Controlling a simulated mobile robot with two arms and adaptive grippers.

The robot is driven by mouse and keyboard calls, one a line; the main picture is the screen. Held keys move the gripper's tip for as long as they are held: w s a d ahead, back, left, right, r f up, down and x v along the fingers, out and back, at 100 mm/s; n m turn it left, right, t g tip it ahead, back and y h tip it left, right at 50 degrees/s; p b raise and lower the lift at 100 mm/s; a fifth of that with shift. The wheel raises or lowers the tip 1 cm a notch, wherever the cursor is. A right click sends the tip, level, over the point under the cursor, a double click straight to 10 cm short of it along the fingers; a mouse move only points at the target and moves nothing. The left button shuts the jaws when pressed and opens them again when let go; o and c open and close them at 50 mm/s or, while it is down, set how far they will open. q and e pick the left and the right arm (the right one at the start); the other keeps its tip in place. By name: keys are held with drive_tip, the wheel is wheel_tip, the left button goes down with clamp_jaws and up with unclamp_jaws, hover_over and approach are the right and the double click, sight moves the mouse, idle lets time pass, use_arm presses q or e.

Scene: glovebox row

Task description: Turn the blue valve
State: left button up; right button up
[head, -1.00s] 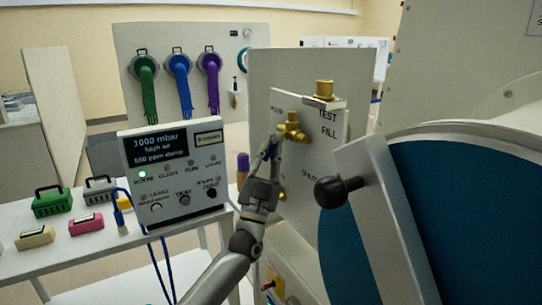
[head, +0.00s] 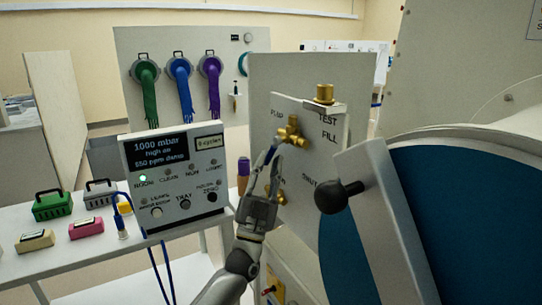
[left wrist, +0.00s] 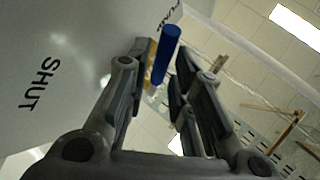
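The blue valve handle (head: 269,155) slants down and left from a brass valve body (head: 292,132) on a pale panel marked FILL, TEST and SHUT. My left gripper (head: 267,172) is just below the handle, with its fingers pointing up at it. In the left wrist view the blue handle (left wrist: 166,52) shows between and beyond the two spread fingertips (left wrist: 158,75). The fingers are apart and I see no clear contact with the handle. My right gripper is in neither view.
A control box (head: 177,175) with a lit display stands just left of my left arm. A black knob on a bar (head: 338,194) and a large blue round door (head: 450,215) are to the right. Several small cases lie on the white table (head: 95,255).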

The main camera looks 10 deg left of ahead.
use_arm(q)
drive_tip(key=v, duration=0.9)
drive_tip(key=shift+c, duration=1.4)
drive_tip(key=shift+s+d+r+m+g+h, duration=0.1)
drive_tip(key=shift+s+d+m+g+h, duration=0.1)
drive_tip(key=shift+m+h, duration=0.25)
drive_tip(key=shift+s+d+m+g+h, duration=0.1)
drive_tip(key=shift+m+g+h, duration=0.15)
drive_tip(key=shift+m, duration=0.3)
clamp_jaws()
drive_tip(key=s+m+g+p, duration=0.3)
drive_tip(key=s+m+g, duration=0.3)
drive_tip(key=m, duration=1.2)
drive_tip(key=w+d+r+p, duration=0.1)
drive_tip(key=w+r+p, duration=0.3)
drive_tip(key=w, duration=0.7)
drive_tip(key=shift+d+r, duration=0.4)
drive_tip(key=shift+r, duration=0.2)
